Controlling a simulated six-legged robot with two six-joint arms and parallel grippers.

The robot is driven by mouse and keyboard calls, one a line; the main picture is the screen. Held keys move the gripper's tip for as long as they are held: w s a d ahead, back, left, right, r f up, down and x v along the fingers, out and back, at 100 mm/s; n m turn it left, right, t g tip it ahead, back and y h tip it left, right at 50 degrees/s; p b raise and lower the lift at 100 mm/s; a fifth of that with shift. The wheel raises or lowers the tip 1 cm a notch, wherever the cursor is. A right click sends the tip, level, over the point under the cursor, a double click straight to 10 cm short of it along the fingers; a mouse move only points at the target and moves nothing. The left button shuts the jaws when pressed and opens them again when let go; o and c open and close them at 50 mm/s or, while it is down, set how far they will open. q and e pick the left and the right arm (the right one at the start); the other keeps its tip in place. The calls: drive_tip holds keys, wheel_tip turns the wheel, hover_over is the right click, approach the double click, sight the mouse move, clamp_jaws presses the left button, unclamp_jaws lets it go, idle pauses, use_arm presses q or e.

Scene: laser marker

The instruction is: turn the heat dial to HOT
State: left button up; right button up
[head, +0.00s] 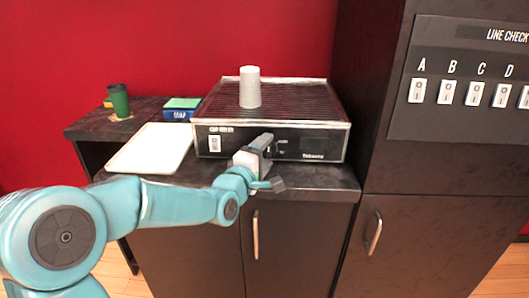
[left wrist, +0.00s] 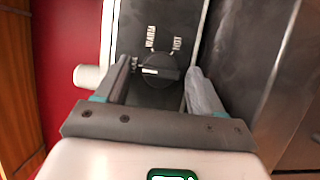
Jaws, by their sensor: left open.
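The heat dial (left wrist: 160,66) is a dark round knob on the black front panel of the machine (head: 222,140). In the left wrist view it lies between the fingers of my left gripper (left wrist: 159,70), with a visible gap at the right finger. I cannot tell whether the left finger touches it. In the head view my left gripper (head: 265,155) is at the machine's front and mostly hides the dial. My right gripper is not in view.
A grey cup (head: 250,88) stands upside down on the machine's ribbed top. A switch (head: 214,143) is on the panel's left. A tall switch cabinet (head: 455,120) stands right.

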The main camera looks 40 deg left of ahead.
use_arm(q)
drive_tip(key=c, duration=1.1)
drive_tip(key=shift+o, duration=0.2)
